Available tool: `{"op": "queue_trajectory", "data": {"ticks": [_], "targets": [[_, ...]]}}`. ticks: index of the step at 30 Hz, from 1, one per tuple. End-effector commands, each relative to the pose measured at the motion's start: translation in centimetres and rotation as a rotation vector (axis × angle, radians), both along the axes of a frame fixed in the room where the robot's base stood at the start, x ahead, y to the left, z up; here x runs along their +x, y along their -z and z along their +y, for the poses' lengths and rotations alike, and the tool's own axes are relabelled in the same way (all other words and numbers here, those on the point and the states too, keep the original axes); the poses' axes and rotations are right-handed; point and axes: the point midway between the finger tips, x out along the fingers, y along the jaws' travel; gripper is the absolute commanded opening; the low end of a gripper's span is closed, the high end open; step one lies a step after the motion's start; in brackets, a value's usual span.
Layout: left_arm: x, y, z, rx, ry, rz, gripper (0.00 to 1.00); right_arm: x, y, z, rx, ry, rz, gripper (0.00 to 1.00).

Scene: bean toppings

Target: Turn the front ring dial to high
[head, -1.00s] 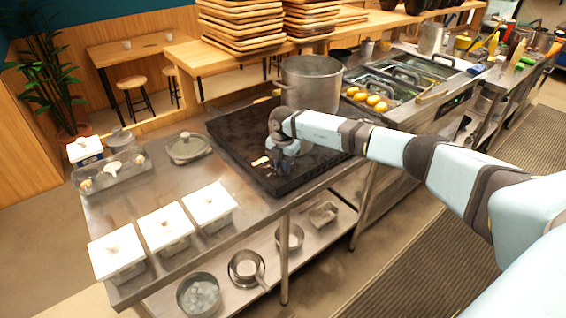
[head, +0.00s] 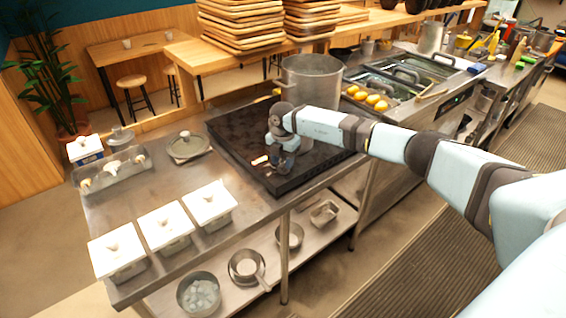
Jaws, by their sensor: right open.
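The black stove (head: 232,136) sits on the steel counter. A large steel pot (head: 312,80) stands on its back part. My right gripper (head: 278,170) points down over the stove's front area, near its front edge, and its jaws are open. The front ring dial cannot be made out; it is too small or hidden by the gripper and arm. A small light-coloured piece (head: 260,160) shows just left of the gripper. My left gripper is not in view.
Three white lidded containers (head: 165,226) line the counter's front left. A lidded dish (head: 188,147) and a tray of small items (head: 112,172) stand behind them. Pans (head: 246,266) are on the lower shelf. The counter between the containers and stove is clear.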

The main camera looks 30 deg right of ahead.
Motion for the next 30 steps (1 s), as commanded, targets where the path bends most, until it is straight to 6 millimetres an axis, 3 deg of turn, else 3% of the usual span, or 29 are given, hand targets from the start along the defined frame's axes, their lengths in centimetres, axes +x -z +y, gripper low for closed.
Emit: {"op": "queue_trajectory", "data": {"ticks": [15,21,30], "targets": [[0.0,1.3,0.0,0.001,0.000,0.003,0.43,0.0,-10.7,0.0,0.000,-0.001,-0.004,0.43],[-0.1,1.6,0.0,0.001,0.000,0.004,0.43,0.0,-12.5,0.0,0.000,0.000,-0.001,0.43],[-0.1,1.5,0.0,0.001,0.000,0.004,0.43,0.0,-12.7,0.0,0.000,0.000,0.000,0.43]]}}
